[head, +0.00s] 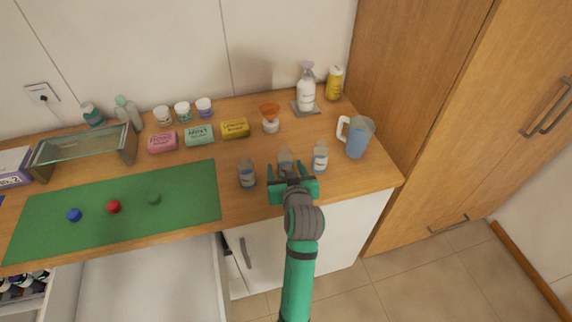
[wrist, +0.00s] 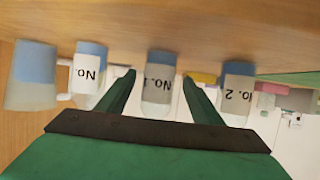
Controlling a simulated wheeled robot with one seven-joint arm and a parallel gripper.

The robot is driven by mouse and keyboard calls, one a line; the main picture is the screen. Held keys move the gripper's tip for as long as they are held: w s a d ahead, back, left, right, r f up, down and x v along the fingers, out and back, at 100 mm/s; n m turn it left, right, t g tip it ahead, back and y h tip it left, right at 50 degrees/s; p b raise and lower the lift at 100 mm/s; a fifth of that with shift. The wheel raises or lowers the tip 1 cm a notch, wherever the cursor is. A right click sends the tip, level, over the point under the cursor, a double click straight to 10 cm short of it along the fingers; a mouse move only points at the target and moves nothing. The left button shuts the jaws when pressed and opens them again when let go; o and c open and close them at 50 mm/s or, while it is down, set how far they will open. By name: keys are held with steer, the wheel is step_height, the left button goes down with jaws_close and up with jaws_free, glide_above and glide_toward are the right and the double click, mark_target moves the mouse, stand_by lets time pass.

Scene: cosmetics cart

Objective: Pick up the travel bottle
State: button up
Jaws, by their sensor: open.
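Three small clear bottles with bluish contents and white labels stand in a row near the counter's front edge: a left bottle (head: 247,174), a middle bottle (head: 285,158) and a right bottle (head: 320,157). Which one is the travel bottle I cannot tell. My green gripper (head: 292,182) is open at the middle bottle, partly hiding its lower part. In the wrist view, which is upside down, the middle bottle (wrist: 158,85) shows between the open fingers (wrist: 158,100), and no grip on it is visible. A bottle labelled No. 2 (wrist: 236,90) is beside the right finger there.
A jug with a white handle (head: 358,138) stands right of the bottles. An orange-topped funnel (head: 270,118) and soap boxes (head: 235,129) are behind. A green mat (head: 120,210) lies left. A drawer (head: 150,285) is open below the counter.

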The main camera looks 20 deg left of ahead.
mark_target(283, 160)
steer(key=shift+x, duration=2.75)
steer(key=shift+w+d+r, duration=0.1)
steer(key=shift+r, duration=0.05)
steer(key=c, duration=1.2)
